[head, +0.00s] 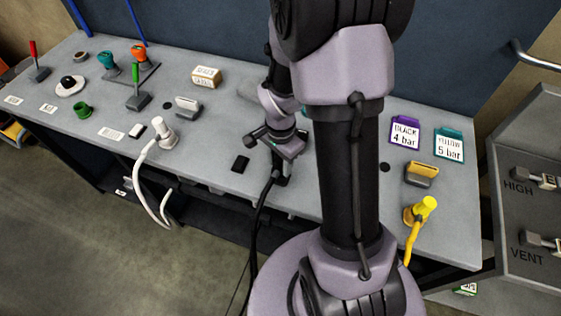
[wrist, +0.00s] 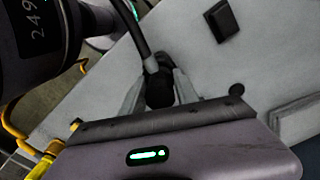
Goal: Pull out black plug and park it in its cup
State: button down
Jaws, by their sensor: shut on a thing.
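My gripper (head: 283,165) is over the front middle of the grey bench, pointing down. In the wrist view its two pale fingers (wrist: 159,92) are shut on the black plug (wrist: 158,88), one on each side. The black cable (wrist: 138,32) runs from the plug; in the head view it hangs over the bench's front edge (head: 259,215). The plug's lower end is hidden, so I cannot tell whether it is seated or free. I cannot make out the black plug's cup; my arm covers part of the bench.
A small black block (head: 240,164) lies left of my gripper. A white plug (head: 163,133) and a yellow plug (head: 424,208) stand near the front edge, with cables hanging. A purple "BLACK 4 bar" sign (head: 404,133) and a teal "YELLOW 5 bar" sign (head: 448,145) are at right.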

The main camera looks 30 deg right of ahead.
jog(key=c, duration=0.8)
grip_release()
jog(key=shift+c, duration=0.2)
notch_tip(320, 180, up, 17)
jog(key=p, duration=0.5)
jog(key=shift+r, duration=0.15)
